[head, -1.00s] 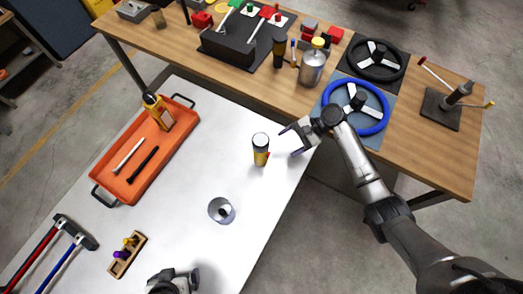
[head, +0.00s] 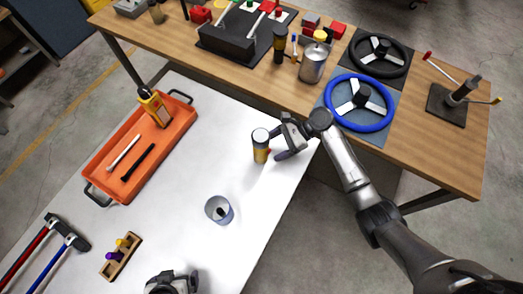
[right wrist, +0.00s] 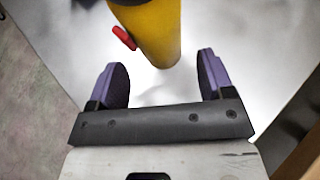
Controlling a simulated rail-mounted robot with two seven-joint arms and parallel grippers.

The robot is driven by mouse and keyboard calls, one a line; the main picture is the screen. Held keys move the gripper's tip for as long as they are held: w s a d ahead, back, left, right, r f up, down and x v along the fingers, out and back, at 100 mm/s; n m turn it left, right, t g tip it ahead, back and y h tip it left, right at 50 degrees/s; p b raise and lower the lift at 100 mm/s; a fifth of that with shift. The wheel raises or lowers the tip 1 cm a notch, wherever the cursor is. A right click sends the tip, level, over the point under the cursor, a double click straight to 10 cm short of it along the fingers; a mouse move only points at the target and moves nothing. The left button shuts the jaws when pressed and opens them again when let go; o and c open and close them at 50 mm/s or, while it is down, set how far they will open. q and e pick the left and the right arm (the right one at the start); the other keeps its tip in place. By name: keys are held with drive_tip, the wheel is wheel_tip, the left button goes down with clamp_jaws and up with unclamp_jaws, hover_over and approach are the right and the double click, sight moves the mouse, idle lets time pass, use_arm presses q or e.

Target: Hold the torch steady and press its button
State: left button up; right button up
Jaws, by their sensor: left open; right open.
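The torch (head: 261,152), yellow with a dark, pale-topped head, stands upright on the white table. Its red button (right wrist: 124,38) sticks out on the left side of the yellow body in the right wrist view. My right gripper (head: 280,144) is open just right of the torch in the head view, its fingers pointing at it. In the right wrist view the torch body (right wrist: 160,30) stands just ahead of the gap between the purple-lined fingers (right wrist: 163,75); they do not appear to touch it. My left gripper (head: 172,282) is open at the bottom edge, partly cut off.
A grey cup (head: 219,210) stands near the torch. An orange tray (head: 118,188) holds a yellow device and two sticks. Hammers (head: 58,240) and a wooden block (head: 120,258) lie lower left. The wooden bench (head: 433,150) behind bears steering wheels and a can (head: 313,64).

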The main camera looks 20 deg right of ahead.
sight(264, 152)
use_arm(q)
drive_tip(key=shift+f, duration=0.35)
use_arm(e)
drive_tip(key=shift+a+f, duration=0.3)
drive_tip(key=shift+a, duration=0.25)
use_arm(q)
drive_tip(key=shift+r+p, duration=0.35)
drive_tip(key=shift+p, duration=0.1)
use_arm(e)
drive_tip(key=shift+a, duration=0.4)
use_arm(q)
drive_tip(key=shift+r, duration=0.25)
use_arm(e)
drive_tip(key=shift+a+f, duration=0.3)
drive_tip(key=shift+a, duration=0.1)
use_arm(q)
drive_tip(key=shift+d+r+p, duration=0.2)
drive_tip(key=shift+p, duration=0.1)
use_arm(e)
drive_tip(key=shift+x, duration=0.9)
drive_tip(key=shift+f, duration=0.1)
